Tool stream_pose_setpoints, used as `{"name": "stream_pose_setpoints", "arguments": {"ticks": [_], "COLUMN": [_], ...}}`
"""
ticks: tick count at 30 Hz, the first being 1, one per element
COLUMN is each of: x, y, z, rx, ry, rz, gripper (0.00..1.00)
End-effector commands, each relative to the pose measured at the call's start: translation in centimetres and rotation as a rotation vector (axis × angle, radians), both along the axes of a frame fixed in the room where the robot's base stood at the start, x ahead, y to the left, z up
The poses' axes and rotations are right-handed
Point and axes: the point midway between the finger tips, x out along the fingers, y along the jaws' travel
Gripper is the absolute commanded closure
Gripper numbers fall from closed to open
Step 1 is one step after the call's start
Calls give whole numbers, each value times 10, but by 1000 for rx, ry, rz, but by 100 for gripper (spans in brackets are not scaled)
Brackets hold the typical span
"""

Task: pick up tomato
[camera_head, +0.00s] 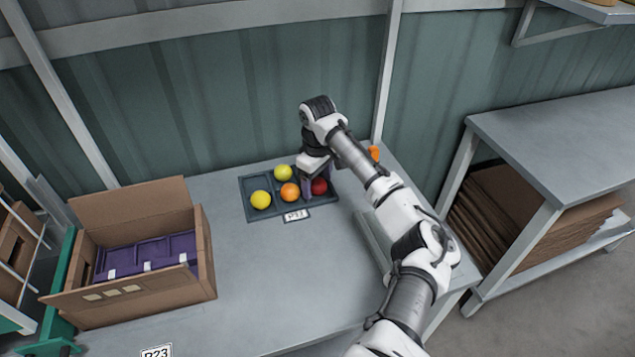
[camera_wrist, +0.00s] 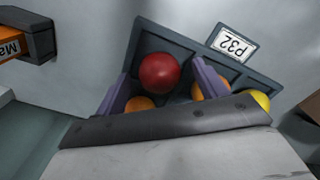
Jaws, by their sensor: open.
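A dark tray (camera_head: 247,184) with compartments lies on the table and holds several tomatoes. A red tomato (camera_head: 319,186) sits at its right end, partly hidden by my gripper (camera_head: 315,183). In the wrist view the red tomato (camera_wrist: 159,72) lies between the two purple fingers, which are open; I cannot tell whether they touch it. An orange tomato (camera_head: 290,192) and two yellow ones, one at the front (camera_head: 260,200) and one at the back (camera_head: 283,172), are to the left. Another orange tomato (camera_wrist: 139,104) shows below the red one in the wrist view.
An open cardboard box (camera_head: 205,250) with a purple insert (camera_head: 150,254) stands on the table's left. A label (camera_head: 297,215) is at the tray's front edge. A dark holder with an orange item (camera_wrist: 12,46) stands beside the tray. The table's middle front is clear.

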Motion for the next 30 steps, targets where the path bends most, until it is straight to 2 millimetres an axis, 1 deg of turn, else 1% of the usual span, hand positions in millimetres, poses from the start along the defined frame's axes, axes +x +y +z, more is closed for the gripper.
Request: {"name": "stream_pose_setpoints", "arguments": {"ticks": [7, 8, 16, 26, 30], "x": [0, 0, 0, 0, 0], "y": [0, 0, 0, 0, 0], "z": [-3, -3, -3, -2, 5], "rx": [0, 0, 1, 0, 0], "ry": [-1, -1, -1, -1, -1], "rz": [0, 0, 0, 0, 0], "gripper": [28, 30, 65, 65, 65]}}
